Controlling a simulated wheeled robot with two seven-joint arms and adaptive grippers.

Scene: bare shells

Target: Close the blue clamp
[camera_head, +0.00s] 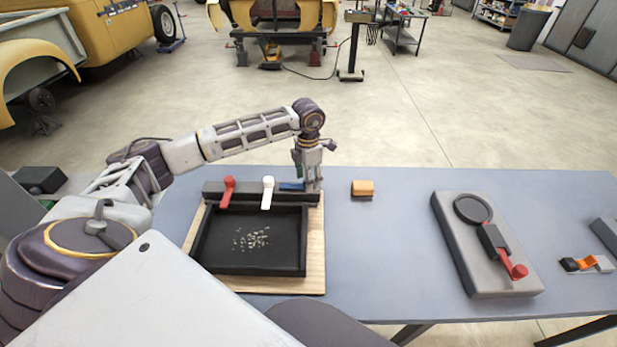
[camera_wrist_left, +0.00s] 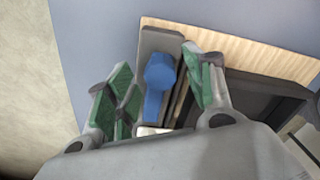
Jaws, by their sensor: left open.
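The blue clamp (camera_head: 291,186) is on the dark bar (camera_head: 237,198) along the back of a black tray (camera_head: 300,255). My left gripper (camera_head: 313,187) is at the right end of this bar, pointing down, and partly hides the blue clamp. In the left wrist view, the blue clamp (camera_wrist_left: 158,75) shows its round knob and stem between the spread green-padded fingers of my left gripper (camera_wrist_left: 157,68). The fingers are open. My right gripper is not in view.
The tray sits on a wooden board (camera_head: 313,275) and holds pale bits. An orange block (camera_head: 362,188) lies right of it. The table between is clear.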

